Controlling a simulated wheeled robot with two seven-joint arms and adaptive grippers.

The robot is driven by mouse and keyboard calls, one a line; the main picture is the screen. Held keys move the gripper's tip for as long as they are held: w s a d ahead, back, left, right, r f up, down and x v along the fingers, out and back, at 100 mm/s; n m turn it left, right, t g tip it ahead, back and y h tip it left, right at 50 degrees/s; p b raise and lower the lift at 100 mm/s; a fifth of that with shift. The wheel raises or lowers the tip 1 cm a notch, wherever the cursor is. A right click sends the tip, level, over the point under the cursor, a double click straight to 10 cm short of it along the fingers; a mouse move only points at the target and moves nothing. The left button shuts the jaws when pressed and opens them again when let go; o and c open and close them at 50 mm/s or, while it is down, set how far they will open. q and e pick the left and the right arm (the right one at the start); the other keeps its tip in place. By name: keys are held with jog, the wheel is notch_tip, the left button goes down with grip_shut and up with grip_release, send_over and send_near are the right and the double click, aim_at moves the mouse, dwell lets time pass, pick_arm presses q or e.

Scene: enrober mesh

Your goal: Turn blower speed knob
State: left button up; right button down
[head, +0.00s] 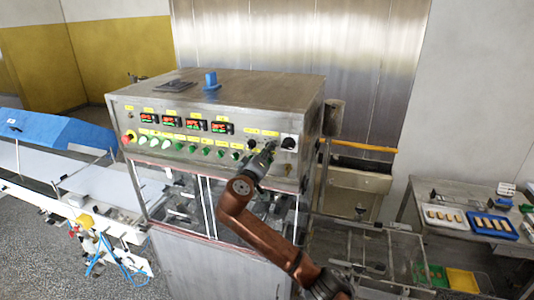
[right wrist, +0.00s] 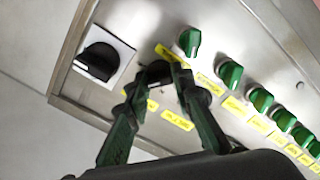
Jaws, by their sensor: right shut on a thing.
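The steel control panel (head: 190,120) fills the upper front of the machine in the head view. My right gripper (head: 268,150) reaches up to the right part of this panel. In the right wrist view, its green fingers (right wrist: 157,80) stand on either side of a small black knob (right wrist: 157,70) and are shut on it. The yellow labels near the knobs are too blurred to read, so I cannot tell which is the blower speed knob. My left gripper is not in view.
A large black rotary switch (right wrist: 98,62) on a white plate sits beside the held knob. Several green knobs (right wrist: 231,74) line the panel on the other side. A red button (head: 129,137) is at the panel's left end. A side table (head: 440,195) with trays stands at right.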

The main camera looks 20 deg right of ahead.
jog(key=shift+n+p, duration=1.35)
jog(key=shift+n, duration=2.45)
jog(key=shift+a, duration=0.1)
jog(key=c, duration=1.7)
grip_release()
jog(key=shift+v, duration=4.05)
jog(key=shift+f, duration=0.1)
